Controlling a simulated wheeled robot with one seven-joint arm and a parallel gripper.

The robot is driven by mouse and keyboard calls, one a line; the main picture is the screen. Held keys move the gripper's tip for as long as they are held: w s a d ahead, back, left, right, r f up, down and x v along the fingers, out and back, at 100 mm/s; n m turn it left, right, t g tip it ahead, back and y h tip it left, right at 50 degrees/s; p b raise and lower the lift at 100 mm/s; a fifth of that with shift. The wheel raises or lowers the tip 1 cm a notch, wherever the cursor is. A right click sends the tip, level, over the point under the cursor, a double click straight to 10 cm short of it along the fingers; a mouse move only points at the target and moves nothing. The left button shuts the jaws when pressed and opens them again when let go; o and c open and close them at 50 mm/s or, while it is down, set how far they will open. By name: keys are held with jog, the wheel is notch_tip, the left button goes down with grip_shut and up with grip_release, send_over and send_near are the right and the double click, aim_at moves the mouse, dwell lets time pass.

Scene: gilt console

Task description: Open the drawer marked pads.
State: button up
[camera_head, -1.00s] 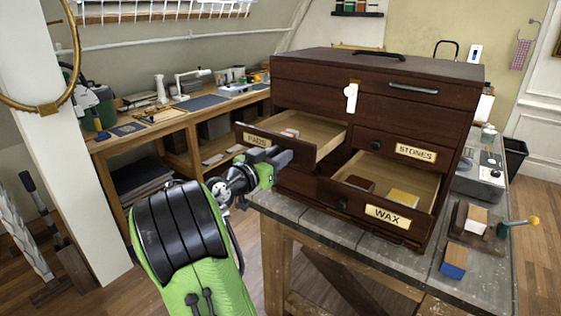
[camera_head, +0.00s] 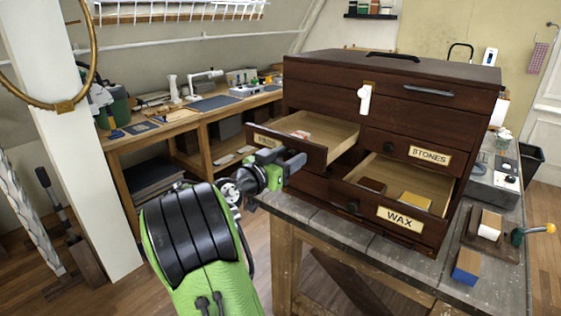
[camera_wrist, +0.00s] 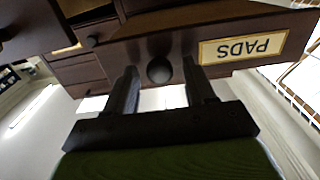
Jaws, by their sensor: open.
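The dark wooden chest (camera_head: 330,92) has a drawer marked PADS (camera_head: 318,158) at its upper left. This drawer stands well out, with its pale inside and a small reddish-white item (camera_head: 300,134) showing. My gripper (camera_head: 290,162) is at the drawer's front, just below and right of its label (camera_head: 263,139). In the wrist view the label (camera_wrist: 243,47) appears upside down, and the round dark knob (camera_wrist: 159,70) lies between the two spread fingers. Gaps show on both sides of the knob, so the fingers are open and not clamped on it.
The drawer marked STONES (camera_head: 404,146) is shut. A blue-sided block (camera_head: 467,267) lies on the grey bench top (camera_head: 335,232) at right.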

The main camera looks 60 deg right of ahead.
jog(key=w+a, duration=0.2)
jog(key=a, duration=1.3)
jog(key=shift+w+a+b, duration=0.2)
jog(key=shift+b, duration=0.25)
jog(key=shift+f, duration=0.1)
